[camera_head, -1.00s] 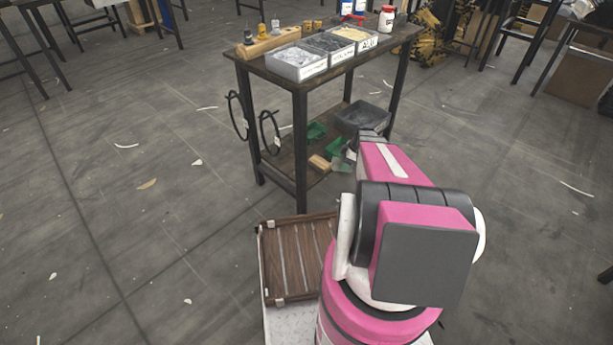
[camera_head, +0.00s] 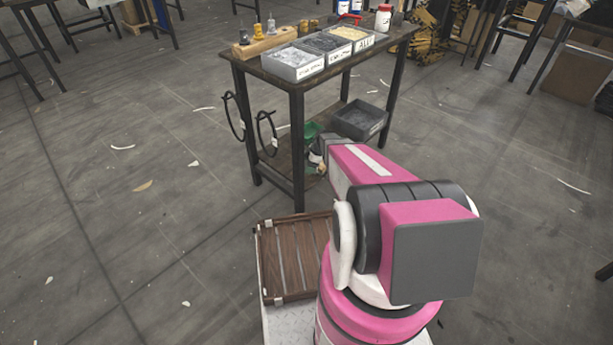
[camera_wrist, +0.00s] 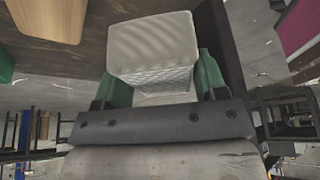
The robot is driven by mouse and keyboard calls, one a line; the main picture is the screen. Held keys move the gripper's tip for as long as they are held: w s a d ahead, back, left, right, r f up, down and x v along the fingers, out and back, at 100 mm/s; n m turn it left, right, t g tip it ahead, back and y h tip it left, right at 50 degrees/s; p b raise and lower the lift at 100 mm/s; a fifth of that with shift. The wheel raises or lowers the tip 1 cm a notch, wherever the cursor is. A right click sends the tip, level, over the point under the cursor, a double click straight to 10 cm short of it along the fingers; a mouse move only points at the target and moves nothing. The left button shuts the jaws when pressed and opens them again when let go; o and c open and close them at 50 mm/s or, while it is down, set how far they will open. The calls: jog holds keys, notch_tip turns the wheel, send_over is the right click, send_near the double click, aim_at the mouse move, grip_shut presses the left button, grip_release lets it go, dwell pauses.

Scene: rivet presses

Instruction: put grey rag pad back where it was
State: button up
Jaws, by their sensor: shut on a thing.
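The grey rag pad (camera_wrist: 153,42) is a pale, block-like pad with a ribbed front side, seen in the wrist view. My gripper (camera_wrist: 163,82) has green fingers on both sides of the pad and is shut on it. A dark wooden surface shows behind the pad in that view. In the head view my arm reaches toward the lower shelf (camera_head: 272,168) of the workbench. There my gripper (camera_head: 317,155) is only partly visible and the pad cannot be made out.
A light wooden block (camera_wrist: 52,18) lies on the wooden surface, left of the pad. A grey bin (camera_head: 361,121) stands on the lower shelf, and a green item (camera_head: 311,131) lies near my gripper. Bench legs (camera_head: 297,150) and hanging black loops (camera_head: 266,132) flank the shelf's left end.

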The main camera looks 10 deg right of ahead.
aim_at(306, 180)
jog(key=x, duration=0.3)
jog(key=shift+f, duration=2.15)
jog(key=o, duration=0.5)
jog(key=shift+o, duration=0.2)
jog(key=v, duration=1.2)
